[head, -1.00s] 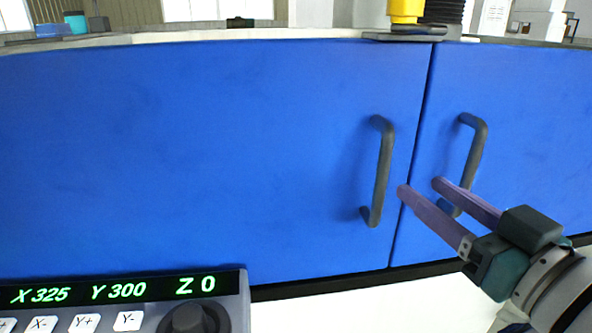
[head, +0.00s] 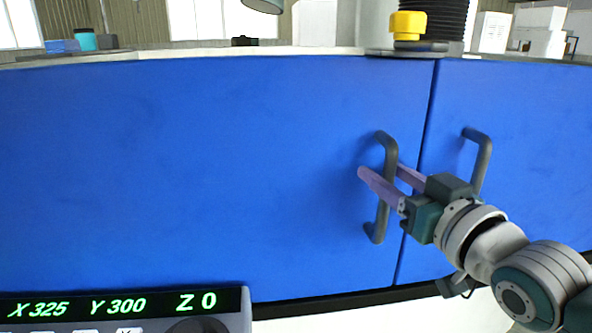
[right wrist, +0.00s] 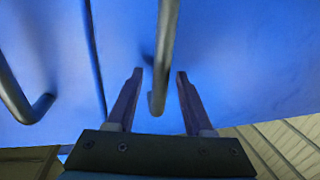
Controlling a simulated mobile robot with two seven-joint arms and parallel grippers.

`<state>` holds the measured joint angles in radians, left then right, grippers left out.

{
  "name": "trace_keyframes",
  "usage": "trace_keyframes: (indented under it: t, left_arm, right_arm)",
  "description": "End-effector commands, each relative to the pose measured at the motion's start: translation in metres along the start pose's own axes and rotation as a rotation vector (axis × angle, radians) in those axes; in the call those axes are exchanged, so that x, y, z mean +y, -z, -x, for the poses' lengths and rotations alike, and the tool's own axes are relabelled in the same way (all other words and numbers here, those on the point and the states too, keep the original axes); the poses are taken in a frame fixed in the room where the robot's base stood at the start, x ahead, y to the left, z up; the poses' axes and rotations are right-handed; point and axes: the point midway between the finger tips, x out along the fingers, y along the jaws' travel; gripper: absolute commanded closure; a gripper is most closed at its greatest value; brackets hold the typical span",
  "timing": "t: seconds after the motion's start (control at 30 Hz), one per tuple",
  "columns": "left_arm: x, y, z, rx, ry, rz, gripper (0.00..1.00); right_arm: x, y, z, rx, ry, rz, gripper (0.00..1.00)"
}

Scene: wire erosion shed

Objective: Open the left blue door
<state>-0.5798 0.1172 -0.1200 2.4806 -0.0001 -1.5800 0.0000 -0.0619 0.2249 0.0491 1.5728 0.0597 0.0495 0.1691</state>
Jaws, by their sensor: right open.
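The left blue door (head: 200,170) is shut, flush with the right blue door (head: 530,170) across a thin dark seam. Its dark bar handle (head: 383,217) stands upright near its right edge. My right gripper (head: 381,169) is at this handle, jaws open, with one finger on each side of the bar. In the right wrist view, the handle (right wrist: 166,50) runs between the two open fingers (right wrist: 158,75), with a gap to each finger. My left gripper is not in view.
The right door's handle (head: 482,165) is close to the right of my right gripper. A control panel (head: 120,308) with a green readout fills the lower left. A yellow part (head: 407,24) and a black bellows (head: 440,20) stand above the doors.

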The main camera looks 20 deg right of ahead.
Motion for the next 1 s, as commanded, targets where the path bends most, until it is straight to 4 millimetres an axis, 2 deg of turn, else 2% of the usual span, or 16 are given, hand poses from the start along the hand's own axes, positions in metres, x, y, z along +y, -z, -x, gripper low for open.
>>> trace_keyframes:
  t: [0.07,0.5,1.0]
  left_arm:
    - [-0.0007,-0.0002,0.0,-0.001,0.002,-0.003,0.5]
    - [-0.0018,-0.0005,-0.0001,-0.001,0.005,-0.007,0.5]
    - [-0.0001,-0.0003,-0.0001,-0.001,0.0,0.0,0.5]
  right_arm:
    - [0.0,0.0,0.0002,0.0,0.0,0.0,0.5]
    - [0.0,-0.0001,0.0005,0.0,0.0,0.0,1.0]
    - [0.0,0.0,0.0005,0.0,0.0,0.0,1.0]
